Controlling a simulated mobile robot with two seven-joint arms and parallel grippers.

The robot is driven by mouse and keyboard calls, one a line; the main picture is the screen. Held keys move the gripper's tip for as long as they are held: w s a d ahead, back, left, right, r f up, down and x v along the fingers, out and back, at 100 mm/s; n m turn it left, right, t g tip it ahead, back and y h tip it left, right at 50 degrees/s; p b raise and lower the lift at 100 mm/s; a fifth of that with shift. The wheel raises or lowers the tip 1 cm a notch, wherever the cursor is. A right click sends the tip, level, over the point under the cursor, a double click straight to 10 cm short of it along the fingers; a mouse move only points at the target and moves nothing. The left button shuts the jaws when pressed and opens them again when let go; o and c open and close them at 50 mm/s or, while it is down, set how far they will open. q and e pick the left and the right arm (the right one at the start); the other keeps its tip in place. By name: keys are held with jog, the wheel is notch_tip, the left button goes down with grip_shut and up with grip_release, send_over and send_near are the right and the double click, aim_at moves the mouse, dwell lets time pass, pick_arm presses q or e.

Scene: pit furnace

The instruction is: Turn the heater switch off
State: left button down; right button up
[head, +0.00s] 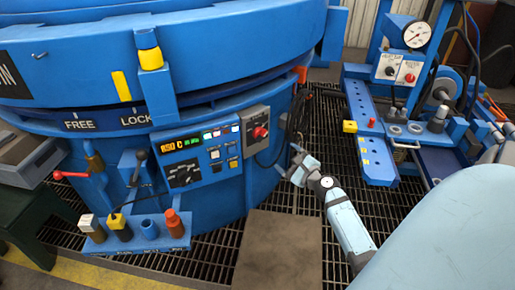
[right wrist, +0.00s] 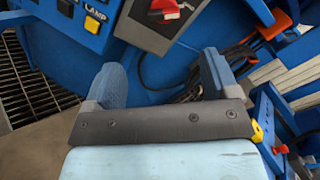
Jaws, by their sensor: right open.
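A red rotary switch (head: 260,132) sits on a grey box (head: 255,143) at the right end of the blue furnace's control panel. I cannot read which switch is labelled as the heater. The red switch also shows at the top of the right wrist view (right wrist: 165,9), turned at a slant. My right gripper (head: 291,160) is open and empty, to the right of and below the grey box, apart from it. In the right wrist view its two fingers (right wrist: 161,68) point towards the panel, with the switch beyond them. My left gripper is not in view.
The panel has a lit display (head: 180,143), several buttons and a black dial (head: 183,174). A blue shelf (head: 140,243) with coloured handles juts out below. Dark cables (head: 297,115) hang right of the box. A blue gauge stand (head: 370,130) is at the right.

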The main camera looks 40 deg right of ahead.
aim_at(263, 137)
jog(key=shift+m, duration=0.3)
jog(key=w, duration=0.4)
jog(key=w+d+b, duration=0.1)
jog(key=w, duration=0.7)
jog(key=shift+w+d, duration=0.2)
jog(key=shift+w, duration=0.15)
jog(key=shift+w+b, duration=0.3)
jog(key=shift+w, duration=0.25)
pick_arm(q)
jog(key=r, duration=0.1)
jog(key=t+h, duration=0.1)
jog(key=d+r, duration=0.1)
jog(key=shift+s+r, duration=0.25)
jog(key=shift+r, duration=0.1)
pick_arm(e)
jog(key=shift+w, duration=0.1)
jog(key=c, duration=0.9)
